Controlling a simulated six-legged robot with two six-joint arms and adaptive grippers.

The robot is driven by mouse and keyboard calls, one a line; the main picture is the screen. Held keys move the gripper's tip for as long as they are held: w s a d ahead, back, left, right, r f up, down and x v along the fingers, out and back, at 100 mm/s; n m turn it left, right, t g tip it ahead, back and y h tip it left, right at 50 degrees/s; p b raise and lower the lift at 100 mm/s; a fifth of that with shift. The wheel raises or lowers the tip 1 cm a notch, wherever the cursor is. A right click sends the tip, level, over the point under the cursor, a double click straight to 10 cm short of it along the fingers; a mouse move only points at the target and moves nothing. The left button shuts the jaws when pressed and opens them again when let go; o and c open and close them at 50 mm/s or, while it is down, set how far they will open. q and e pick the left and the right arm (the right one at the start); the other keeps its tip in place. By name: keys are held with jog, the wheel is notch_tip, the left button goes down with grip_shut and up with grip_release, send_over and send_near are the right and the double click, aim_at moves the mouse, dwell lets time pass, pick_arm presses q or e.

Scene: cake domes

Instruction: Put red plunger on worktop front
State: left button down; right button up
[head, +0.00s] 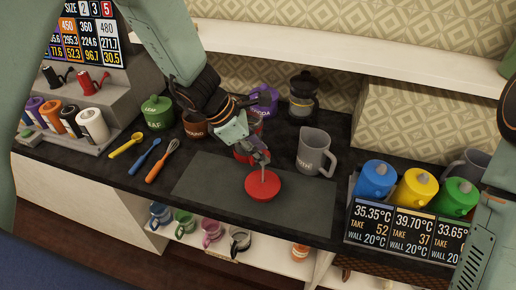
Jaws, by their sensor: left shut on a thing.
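The red plunger (263,187) is a round red disc with a thin stem, over the grey mat on the dark worktop (100,166). My left gripper (263,160) reaches down from above and is shut on the plunger's stem. I cannot tell whether the disc touches the mat. A red vessel (241,156) stands just behind, partly hidden by the gripper. My right arm shows at the right edge, but its gripper is out of view.
The grey mat (205,183) is bare left of the plunger. A grey jug (314,152) stands right behind it, a dark press (303,95) farther back. Yellow (126,145), blue and orange utensils lie left. Mugs (212,232) sit on the shelf below.

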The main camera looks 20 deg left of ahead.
pick_arm(q)
jog(key=c, duration=1.4)
grip_release()
jog(key=o, duration=0.4)
jog(key=shift+w+f, duration=0.15)
jog(key=shift+w, duration=0.05)
jog(key=shift+c, duration=0.2)
jog(key=shift+a, duration=0.1)
jog(key=shift+s, duration=0.15)
jog(key=shift+r, duration=0.35)
jog(key=p+v, duration=0.4)
jog(key=v, duration=0.7)
jog(key=shift+a+r+p, duration=0.2)
jog(key=shift+r+p, duration=0.1)
jog(key=shift+r, duration=0.1)
